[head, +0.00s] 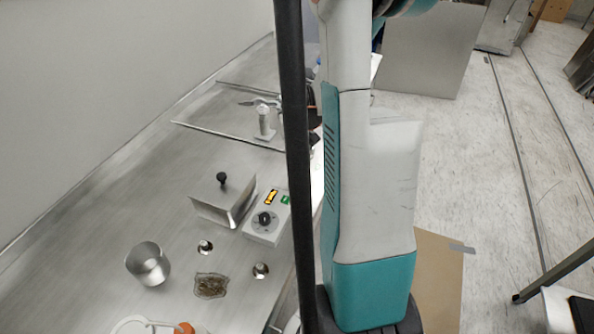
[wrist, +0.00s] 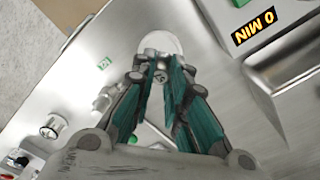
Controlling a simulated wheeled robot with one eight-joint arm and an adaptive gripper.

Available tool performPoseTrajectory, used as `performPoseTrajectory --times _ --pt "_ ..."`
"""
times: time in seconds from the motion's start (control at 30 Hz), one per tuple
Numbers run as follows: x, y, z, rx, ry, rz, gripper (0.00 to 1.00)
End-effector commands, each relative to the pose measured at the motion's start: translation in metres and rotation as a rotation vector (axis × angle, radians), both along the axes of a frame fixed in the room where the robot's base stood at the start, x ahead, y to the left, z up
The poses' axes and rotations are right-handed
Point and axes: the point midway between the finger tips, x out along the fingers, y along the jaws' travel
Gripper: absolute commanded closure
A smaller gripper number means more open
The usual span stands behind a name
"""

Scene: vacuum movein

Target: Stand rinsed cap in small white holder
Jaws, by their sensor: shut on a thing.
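My gripper (wrist: 163,64) has dark and teal fingers, closed on a small pale rounded piece, which looks like the cap (wrist: 162,41). Its whitish top shows beyond the fingertips, and the rest is hidden between them. It appears held above the steel counter. In the head view the black post and my arm hide most of the gripper, and I cannot make out the cap there. A small white upright piece (head: 264,122) stands on the counter near the thin rods. I cannot tell whether it is the small white holder.
A control box with a yellow display (head: 271,197) stands beside a lidded steel box (head: 224,196); the wrist view shows its display reading "0 MIN" (wrist: 255,27). A steel cup (head: 148,264), a brown patch (head: 210,286) and two small metal knobs are nearer. The counter's left side is clear.

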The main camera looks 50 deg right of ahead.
Motion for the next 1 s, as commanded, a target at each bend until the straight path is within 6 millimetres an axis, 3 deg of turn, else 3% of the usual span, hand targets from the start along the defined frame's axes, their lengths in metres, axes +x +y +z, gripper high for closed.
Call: performPoseTrajectory --times 0.23,0.63,0.67,0.73,1.0 --pt "0.000 0.000 -0.036 0.000 0.000 0.000 1.00" --pt "0.000 0.000 -0.041 0.000 0.000 0.000 1.00" --pt "0.000 0.000 -0.041 0.000 0.000 0.000 0.84" --pt "0.000 0.000 -0.040 0.000 0.000 0.000 0.68" --pt "0.000 0.000 -0.040 0.000 0.000 0.000 0.66"
